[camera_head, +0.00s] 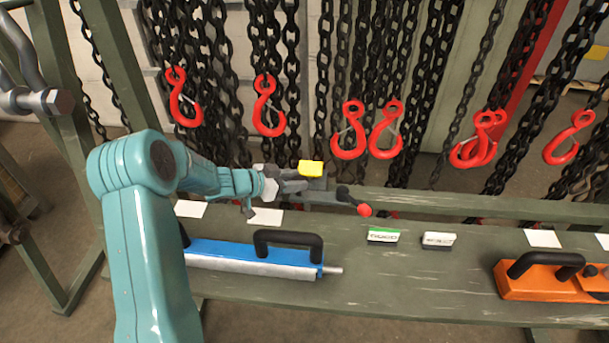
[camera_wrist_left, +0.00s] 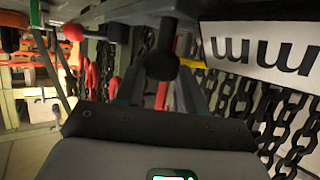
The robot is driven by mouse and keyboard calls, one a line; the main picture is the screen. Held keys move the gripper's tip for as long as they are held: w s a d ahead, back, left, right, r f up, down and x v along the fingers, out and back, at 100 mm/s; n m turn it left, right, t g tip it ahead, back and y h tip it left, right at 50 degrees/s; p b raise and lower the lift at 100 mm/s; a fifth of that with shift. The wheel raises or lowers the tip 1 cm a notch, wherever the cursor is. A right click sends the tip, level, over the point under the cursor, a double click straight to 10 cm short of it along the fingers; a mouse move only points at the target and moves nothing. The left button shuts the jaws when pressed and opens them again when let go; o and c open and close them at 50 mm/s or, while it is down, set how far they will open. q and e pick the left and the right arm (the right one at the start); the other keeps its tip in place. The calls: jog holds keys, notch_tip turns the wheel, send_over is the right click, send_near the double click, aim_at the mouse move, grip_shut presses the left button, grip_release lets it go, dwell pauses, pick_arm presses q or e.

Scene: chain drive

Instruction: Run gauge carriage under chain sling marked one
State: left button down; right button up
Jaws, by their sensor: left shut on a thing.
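The gauge carriage (camera_head: 318,184) sits on the rail behind the bench, dark grey with a yellow block (camera_head: 311,168) on top. A black lever (camera_head: 346,197) with a red ball end (camera_head: 364,210) sticks out to its right. My left gripper (camera_head: 290,185) is shut on the carriage's left side. In the left wrist view, a black knob (camera_wrist_left: 163,62) lies between the fingers, and the red ball (camera_wrist_left: 73,32) shows at upper left. Several chain slings with red hooks (camera_head: 267,106) hang behind. I cannot make out which is marked one. My right gripper is out of view.
A blue tool (camera_head: 225,256) with a black handle lies on the green bench (camera_head: 400,290). Two small labelled blocks, one green and white (camera_head: 383,236), one black and white (camera_head: 438,240), stand mid-bench. An orange tool (camera_head: 545,282) lies right. The rail right of the carriage is clear.

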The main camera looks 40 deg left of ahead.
pick_arm(q)
jog(key=s+a+p, duration=0.1)
jog(key=a, duration=0.1)
jog(key=s+a+p, duration=0.1)
jog(key=s+a, duration=0.1)
jog(key=a, duration=0.1)
jog(key=s+a+p, duration=0.1)
jog(key=s+a, duration=0.1)
jog(key=a, duration=0.1)
jog(key=shift+a+r, duration=0.1)
jog(key=shift+a, duration=0.05)
jog(key=shift+s+a+p, duration=0.3)
jog(key=shift+s+a, duration=0.05)
jog(key=shift+a, duration=0.05)
jog(key=c, duration=0.7)
grip_release()
jog(key=v, duration=1.6)
jog(key=shift+s+a, duration=0.15)
